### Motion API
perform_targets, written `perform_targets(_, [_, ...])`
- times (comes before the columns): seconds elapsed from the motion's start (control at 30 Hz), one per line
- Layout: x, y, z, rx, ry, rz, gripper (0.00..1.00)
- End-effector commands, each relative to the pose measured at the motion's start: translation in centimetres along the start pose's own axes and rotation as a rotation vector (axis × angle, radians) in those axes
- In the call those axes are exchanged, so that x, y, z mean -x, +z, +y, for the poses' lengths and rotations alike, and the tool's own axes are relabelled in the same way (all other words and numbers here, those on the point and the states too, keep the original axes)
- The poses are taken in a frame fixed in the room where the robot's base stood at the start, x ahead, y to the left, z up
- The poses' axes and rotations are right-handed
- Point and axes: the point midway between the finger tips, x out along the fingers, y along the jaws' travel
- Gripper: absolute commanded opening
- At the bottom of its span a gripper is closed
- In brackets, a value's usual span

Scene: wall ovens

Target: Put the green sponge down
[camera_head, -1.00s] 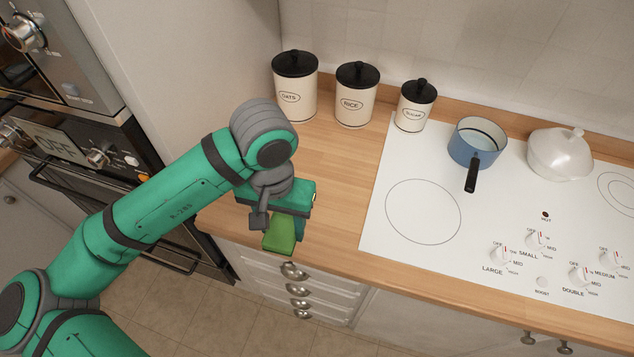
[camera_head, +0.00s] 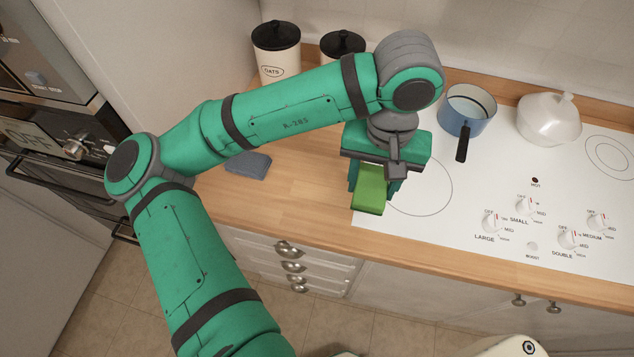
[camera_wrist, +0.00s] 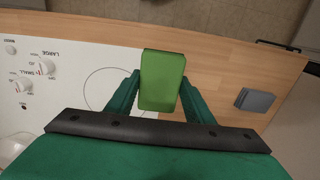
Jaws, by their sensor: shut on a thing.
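The green sponge (camera_head: 370,190) is held between the fingers of my gripper (camera_head: 374,184), over the left edge of the white cooktop near the counter's front. In the wrist view the sponge (camera_wrist: 161,80) sits between the two fingertips of my gripper (camera_wrist: 160,84), which is shut on it. The sponge covers part of the border between cooktop and wooden counter there. I cannot tell how high it is above the surface.
A grey-blue flat block (camera_head: 248,165) lies on the wooden counter (camera_head: 290,200). Canisters (camera_head: 276,52) stand at the back. A blue pot (camera_head: 466,112) and a white lidded pot (camera_head: 548,120) stand on the cooktop (camera_head: 470,205). The wood between block and cooktop is clear.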

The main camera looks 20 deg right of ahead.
Motion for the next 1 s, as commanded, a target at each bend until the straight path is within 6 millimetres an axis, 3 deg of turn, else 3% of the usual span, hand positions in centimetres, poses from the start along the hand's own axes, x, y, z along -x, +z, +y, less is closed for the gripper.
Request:
perform_targets(0.43, [-4.0,-3.9,-8.2,0.010,0.000,-0.002,0.23])
perform_targets(0.7, [-8.0,-5.3,-10.9,0.005,0.000,-0.002,0.23])
perform_targets(1.0, [-9.6,-5.9,-12.1,0.006,0.000,-0.002,0.23])
